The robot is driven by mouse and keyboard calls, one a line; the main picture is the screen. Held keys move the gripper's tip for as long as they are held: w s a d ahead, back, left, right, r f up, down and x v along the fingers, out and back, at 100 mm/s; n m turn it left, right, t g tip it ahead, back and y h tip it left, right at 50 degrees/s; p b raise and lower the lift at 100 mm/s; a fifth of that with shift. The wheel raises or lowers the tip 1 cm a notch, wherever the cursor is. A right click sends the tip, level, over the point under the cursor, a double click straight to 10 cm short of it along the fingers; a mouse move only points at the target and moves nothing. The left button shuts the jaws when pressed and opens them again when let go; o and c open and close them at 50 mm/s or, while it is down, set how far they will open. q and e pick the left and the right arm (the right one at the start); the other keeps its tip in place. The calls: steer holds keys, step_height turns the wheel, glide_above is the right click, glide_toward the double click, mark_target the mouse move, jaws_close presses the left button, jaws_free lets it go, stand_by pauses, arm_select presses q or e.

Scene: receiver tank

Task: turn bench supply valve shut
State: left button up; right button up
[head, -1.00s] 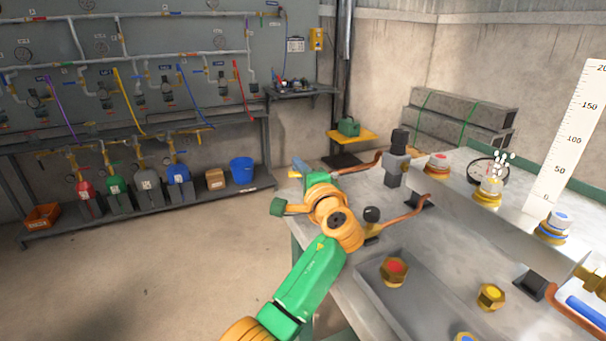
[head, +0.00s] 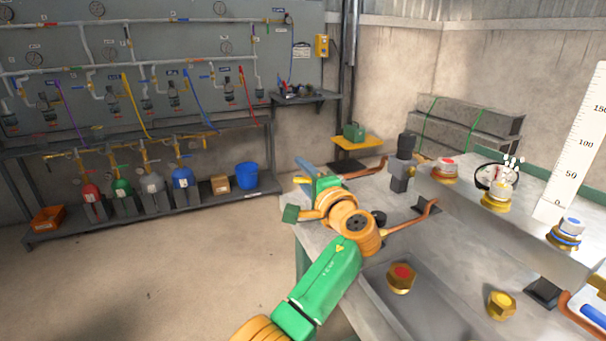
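A blue lever handle (head: 305,167), which may be the bench supply valve's, shows at the far left corner of the metal bench (head: 400,245). It slants just behind my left wrist; the valve body under it is hidden. My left gripper (head: 322,186) is at the end of the green and orange arm, right beside this handle. Its fingers are largely hidden by the wrist, so I cannot tell whether they are open, shut or touching the handle. My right gripper is not in view.
A copper pipe (head: 410,222) and a black-topped fitting (head: 402,162) stand close right of my wrist. Capped brass fittings (head: 497,196), a gauge (head: 490,175) and a white scale (head: 575,150) are farther right. The floor (head: 140,285) left of the bench is clear.

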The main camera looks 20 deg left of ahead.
arm_select(q)
steer(key=v, duration=0.7)
steer(key=shift+d+b, duration=0.1)
steer(key=shift+b, duration=0.2)
